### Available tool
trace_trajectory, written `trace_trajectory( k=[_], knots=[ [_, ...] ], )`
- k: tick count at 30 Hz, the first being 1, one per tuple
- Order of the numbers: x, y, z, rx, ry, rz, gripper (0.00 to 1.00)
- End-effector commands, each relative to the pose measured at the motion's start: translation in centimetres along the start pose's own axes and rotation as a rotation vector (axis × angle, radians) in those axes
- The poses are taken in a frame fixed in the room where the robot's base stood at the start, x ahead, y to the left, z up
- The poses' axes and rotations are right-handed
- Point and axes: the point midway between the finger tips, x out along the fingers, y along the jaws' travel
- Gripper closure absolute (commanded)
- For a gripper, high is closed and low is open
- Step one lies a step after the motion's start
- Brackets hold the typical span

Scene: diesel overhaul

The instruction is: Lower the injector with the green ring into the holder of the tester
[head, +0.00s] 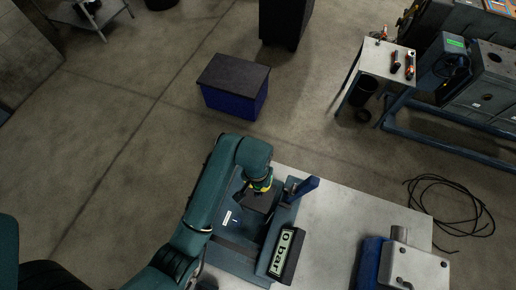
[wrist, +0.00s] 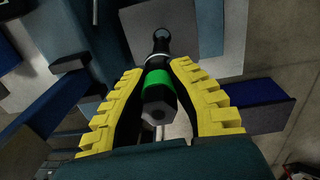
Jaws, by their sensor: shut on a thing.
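My gripper (head: 262,185) is over the tester, above its dark block. In the wrist view its yellow-padded fingers (wrist: 160,95) are closed around the injector with the green ring (wrist: 157,82). The injector's hexagonal end faces the camera and its body points away, toward a grey plate. A dark round ring shape (wrist: 162,40) shows at its far end; I cannot tell whether this is the holder or part of the injector. The tester (head: 235,250) stands on the bench with a display (head: 280,252) reading 0 bar. In the head view the injector is mostly hidden by my gripper.
A blue upright lever (head: 303,188) stands close right of my gripper. The pale bench top (head: 335,225) is clear between the tester and a grey and blue device (head: 405,265). A blue box (head: 234,95) and a small side table (head: 388,58) stand beyond.

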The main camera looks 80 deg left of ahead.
Motion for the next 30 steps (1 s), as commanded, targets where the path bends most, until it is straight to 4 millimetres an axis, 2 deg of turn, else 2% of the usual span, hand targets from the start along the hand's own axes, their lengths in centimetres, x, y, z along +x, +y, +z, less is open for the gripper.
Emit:
trace_trajectory(
  k=[16, 30],
  knots=[
    [0.0, 0.0, -0.1, 0.0, 0.002, 0.0, 1.0],
    [1.7, -0.1, 0.0, 0.0, 0.001, 0.0, 1.0]
  ],
)
